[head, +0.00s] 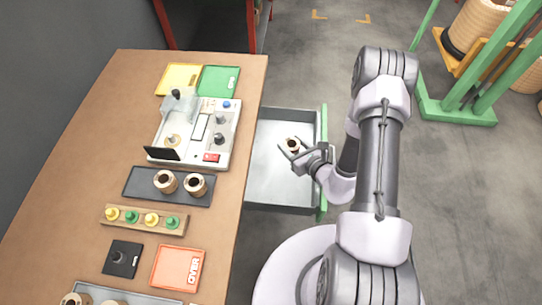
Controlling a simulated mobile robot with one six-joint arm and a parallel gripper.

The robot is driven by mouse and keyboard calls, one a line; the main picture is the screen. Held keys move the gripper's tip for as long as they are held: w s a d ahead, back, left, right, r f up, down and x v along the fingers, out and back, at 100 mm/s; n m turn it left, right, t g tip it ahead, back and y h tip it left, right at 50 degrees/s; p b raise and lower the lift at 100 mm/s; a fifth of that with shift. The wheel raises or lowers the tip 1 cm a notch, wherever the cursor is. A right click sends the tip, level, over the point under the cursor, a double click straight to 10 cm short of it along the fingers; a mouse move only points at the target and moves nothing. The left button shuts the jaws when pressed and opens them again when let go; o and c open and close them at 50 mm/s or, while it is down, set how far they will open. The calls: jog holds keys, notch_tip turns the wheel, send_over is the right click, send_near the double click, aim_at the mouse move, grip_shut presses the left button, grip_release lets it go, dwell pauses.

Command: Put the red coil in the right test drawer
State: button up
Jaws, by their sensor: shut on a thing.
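My gripper (294,149) is shut on a small coil (292,143) with a pale rim and dark centre. Its winding colour is too small to tell. The coil is over the inside of an open grey drawer (270,188) with a green front, which sticks out from the right side of the workbench. I cannot tell whether the coil touches the drawer floor. No other item shows in the drawer. Two similar coils (180,183) stand upright in a black tray on the bench, their winding colours unclear.
A green frame (460,109) stands at right.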

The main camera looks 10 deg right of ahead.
aim_at(281, 162)
jog(key=shift+w+a+f+m+h, duration=0.1)
jog(key=shift+w+a+m+h, duration=0.8)
jog(key=shift+h, duration=0.3)
jog(key=f+b, duration=0.1)
jog(key=f, duration=0.2)
jog(key=f+m+h+b, duration=0.1)
jog(key=f+b, duration=0.1)
jog(key=f, duration=0.1)
jog(key=a+f+h+b, duration=0.1)
jog(key=f+b, duration=0.1)
jog(key=f, duration=0.1)
jog(key=shift+m+t, duration=0.4)
jog(key=shift+f+b, duration=0.25)
jog(key=shift+b, duration=0.15)
jog(key=o, duration=1.6)
jog(key=shift+c, duration=0.2)
jog(key=shift+r, duration=0.1)
